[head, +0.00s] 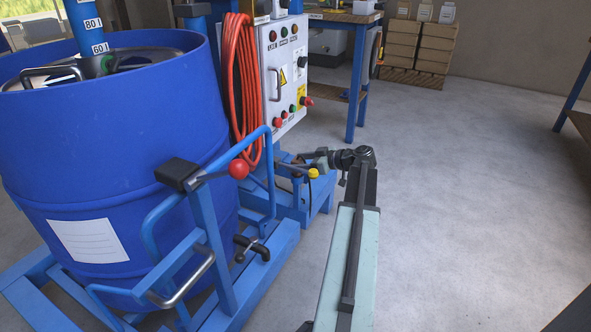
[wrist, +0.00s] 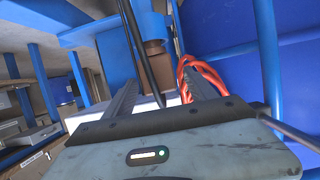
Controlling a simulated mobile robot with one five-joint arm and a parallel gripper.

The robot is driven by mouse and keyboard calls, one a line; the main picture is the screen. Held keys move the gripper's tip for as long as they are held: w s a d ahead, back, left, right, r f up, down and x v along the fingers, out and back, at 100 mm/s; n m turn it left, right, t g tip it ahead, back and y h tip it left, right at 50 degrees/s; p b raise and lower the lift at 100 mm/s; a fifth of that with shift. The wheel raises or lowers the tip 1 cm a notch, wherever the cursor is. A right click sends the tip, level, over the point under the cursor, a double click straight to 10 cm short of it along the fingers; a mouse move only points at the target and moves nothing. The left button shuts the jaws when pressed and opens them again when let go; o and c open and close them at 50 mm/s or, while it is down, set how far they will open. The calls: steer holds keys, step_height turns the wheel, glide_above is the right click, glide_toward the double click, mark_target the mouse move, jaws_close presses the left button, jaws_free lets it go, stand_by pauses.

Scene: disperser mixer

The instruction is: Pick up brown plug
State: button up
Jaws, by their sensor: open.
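In the wrist view a brown cylindrical piece (wrist: 155,48) shows beyond my gripper (wrist: 161,86), under a blue part of the machine. It looks like the brown plug, but I cannot tell for certain. My gripper is open, its two dark fingers apart on either side of a black cable and a white surface. Nothing is clearly held. In the head view my gripper (head: 303,160) is low beside the blue machine frame, right of the drum and below the control box.
A blue drum (head: 110,150) stands in the blue frame at left. An orange-red cable coil (head: 240,85) hangs by the white control box (head: 284,75). A red knob (head: 239,169) and a yellow knob (head: 313,173) stick out nearby. The floor (head: 470,200) at right is clear.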

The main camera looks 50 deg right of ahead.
steer(key=b+x, duration=0.1)
steer(key=x, duration=0.3)
steer(key=shift+s+r, duration=0.1)
jaws_close()
steer(key=shift+r, duration=0.1)
